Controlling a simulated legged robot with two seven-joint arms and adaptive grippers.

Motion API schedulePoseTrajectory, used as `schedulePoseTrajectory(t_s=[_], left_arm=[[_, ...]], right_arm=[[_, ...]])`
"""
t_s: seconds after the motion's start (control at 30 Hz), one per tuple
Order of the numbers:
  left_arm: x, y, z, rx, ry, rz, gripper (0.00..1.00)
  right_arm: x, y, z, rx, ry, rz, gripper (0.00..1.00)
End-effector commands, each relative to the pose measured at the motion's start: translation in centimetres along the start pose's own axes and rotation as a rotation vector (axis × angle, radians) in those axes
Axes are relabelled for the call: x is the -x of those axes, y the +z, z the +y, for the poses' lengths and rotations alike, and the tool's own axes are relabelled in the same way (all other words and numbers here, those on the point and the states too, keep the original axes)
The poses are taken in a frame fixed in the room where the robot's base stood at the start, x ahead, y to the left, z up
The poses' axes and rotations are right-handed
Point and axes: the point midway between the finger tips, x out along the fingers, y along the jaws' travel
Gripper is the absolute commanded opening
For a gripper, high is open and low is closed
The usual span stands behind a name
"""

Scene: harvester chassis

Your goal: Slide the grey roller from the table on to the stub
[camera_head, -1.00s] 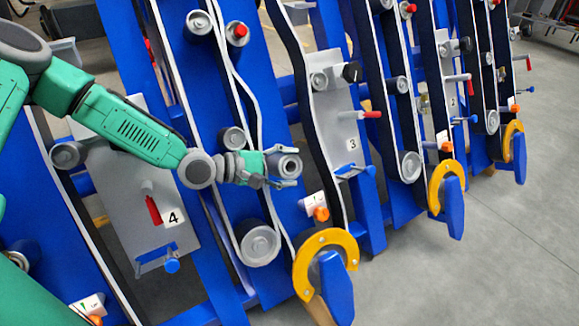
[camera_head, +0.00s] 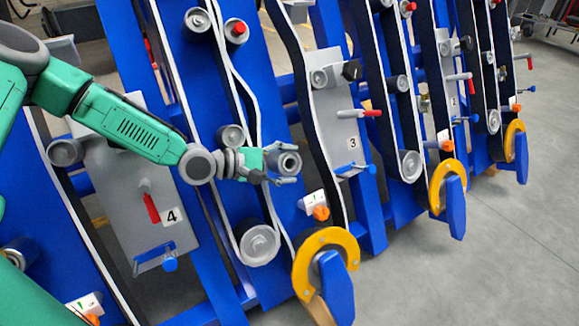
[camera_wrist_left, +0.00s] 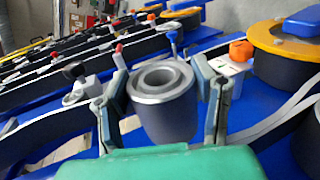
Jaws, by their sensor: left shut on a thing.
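The grey roller (camera_head: 290,162) is a short hollow cylinder, held in the air in front of the blue frames. My left gripper (camera_head: 277,167) is shut on it, with its fingers on both sides. In the left wrist view the roller (camera_wrist_left: 163,108) stands between the two fingers of the gripper (camera_wrist_left: 165,90), and its open bore faces up. I cannot pick out the bare stub for certain. The table is not in view in either picture, nor is my right gripper.
Close to the held roller are a mounted roller (camera_head: 231,137) behind it, a larger one (camera_head: 260,244) below, and plate 3 (camera_head: 338,120) to the right. Orange-yellow rings with blue guards (camera_head: 338,285) jut out at the front. Open grey floor (camera_head: 490,250) lies at the right.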

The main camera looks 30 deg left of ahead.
Motion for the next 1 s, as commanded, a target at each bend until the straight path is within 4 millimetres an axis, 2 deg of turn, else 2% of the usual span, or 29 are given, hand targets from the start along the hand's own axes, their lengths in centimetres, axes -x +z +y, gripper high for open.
schedulePoseTrajectory(t_s=[0.27, 1.0], left_arm=[[0.0, -1.2, 0.1, -0.003, 0.005, -0.001, 0.01], [0.0, -4.7, 0.3, -0.002, 0.006, 0.002, 0.01]], right_arm=[[-1.1, 0.1, 0.0, 0.0, 0.0, 0.0, 0.4], [-0.9, 0.0, 0.0, 0.0, 0.0, 0.0, 0.4]])
